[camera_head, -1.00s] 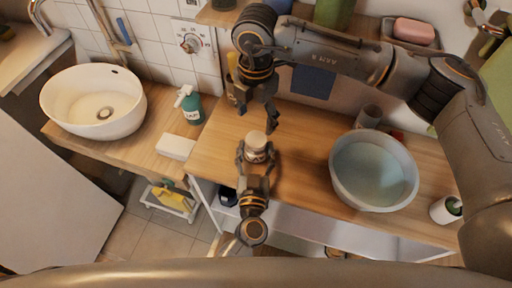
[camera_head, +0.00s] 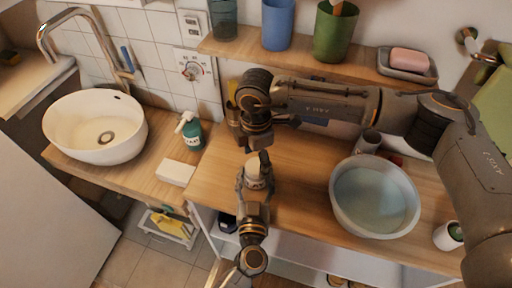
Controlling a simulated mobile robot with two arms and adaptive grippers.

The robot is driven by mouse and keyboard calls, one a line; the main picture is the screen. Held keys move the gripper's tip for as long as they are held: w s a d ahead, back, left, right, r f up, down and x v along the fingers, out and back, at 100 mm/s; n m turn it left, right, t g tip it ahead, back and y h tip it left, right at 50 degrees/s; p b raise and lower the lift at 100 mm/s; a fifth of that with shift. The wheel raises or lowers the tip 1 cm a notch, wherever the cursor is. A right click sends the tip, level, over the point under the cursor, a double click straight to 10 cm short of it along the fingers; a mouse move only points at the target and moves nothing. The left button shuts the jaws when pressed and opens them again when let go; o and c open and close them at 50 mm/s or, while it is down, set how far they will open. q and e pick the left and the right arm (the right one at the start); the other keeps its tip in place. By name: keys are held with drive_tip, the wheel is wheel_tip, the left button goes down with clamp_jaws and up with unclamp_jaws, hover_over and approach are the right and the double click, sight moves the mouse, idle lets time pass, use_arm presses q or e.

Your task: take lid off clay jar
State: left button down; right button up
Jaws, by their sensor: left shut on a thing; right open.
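The small clay jar (camera_head: 256,184) stands at the front edge of the wooden counter, left of the basin. It is pale, and only a little of it shows between my grippers. My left gripper (camera_head: 254,180) comes up from below and is shut around the jar's body. My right gripper (camera_head: 256,155) points down from above and is open. Its fingertips are at the jar's top, close to the pale lid (camera_head: 253,167). The fingers partly hide the lid, and I cannot tell whether they touch it.
A translucent basin (camera_head: 333,199) stands right of the jar. A white box (camera_head: 176,172) and a green soap bottle (camera_head: 193,135) stand to the left, beside the white sink (camera_head: 62,136). A shelf (camera_head: 290,62) with cups runs above. The counter between jar and basin is clear.

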drive_tip(key=shift+f, duration=0.8)
drive_tip(key=c, duration=1.2)
